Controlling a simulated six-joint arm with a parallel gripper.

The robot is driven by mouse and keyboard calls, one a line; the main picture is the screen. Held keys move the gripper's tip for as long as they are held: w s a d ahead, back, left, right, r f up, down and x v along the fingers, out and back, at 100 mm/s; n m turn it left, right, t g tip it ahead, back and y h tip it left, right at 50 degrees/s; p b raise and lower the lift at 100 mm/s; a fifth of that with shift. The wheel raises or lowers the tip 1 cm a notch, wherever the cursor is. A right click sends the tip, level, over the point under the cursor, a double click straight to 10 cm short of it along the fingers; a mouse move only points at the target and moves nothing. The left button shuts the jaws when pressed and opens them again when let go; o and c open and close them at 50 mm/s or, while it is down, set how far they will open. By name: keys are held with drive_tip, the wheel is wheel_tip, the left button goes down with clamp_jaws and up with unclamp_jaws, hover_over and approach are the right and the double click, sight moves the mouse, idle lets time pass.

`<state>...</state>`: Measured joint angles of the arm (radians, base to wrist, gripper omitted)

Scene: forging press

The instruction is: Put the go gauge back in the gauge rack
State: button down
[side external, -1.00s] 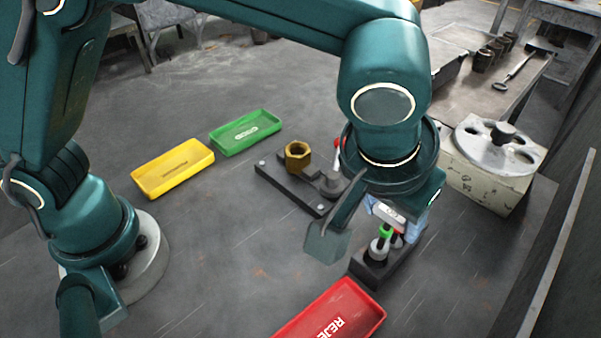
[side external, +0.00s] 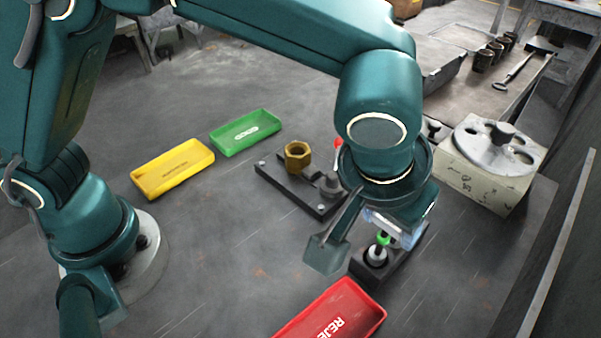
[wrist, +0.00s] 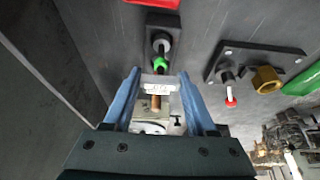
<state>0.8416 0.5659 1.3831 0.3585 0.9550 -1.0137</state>
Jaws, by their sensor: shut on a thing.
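My gripper (side external: 395,226) is low over the dark gauge rack (side external: 400,262), fingers pointing down. In the wrist view its two blue fingers (wrist: 160,78) close on the go gauge, whose green band (wrist: 160,63) shows just beyond the fingertips. The green band also shows in the side view (side external: 383,240), directly above a grey collar on the rack (wrist: 161,22). The gauge lines up with that collar, but I cannot tell how deep it sits. A pale lettered piece (wrist: 158,88) shows between the fingers. The far part of the rack is hidden by my gripper.
A red reject tray (side external: 335,315) lies close in front of the rack. A dark fixture plate (side external: 290,188) with a brass hex nut (side external: 297,156) and a red-tipped lever (side external: 338,143) is to the left. Yellow (side external: 173,168) and green (side external: 245,133) trays lie farther left. A pale block with a round holed plate (side external: 490,150) stands behind right.

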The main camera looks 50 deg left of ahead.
drive_tip(key=shift+f, duration=1)
idle(0.3)
drive_tip(key=shift+c, duration=0.6)
unclamp_jaws()
drive_tip(key=shift+r, duration=0.1)
drive_tip(key=shift+v, duration=3.45)
drive_tip(key=shift+r, duration=1.45)
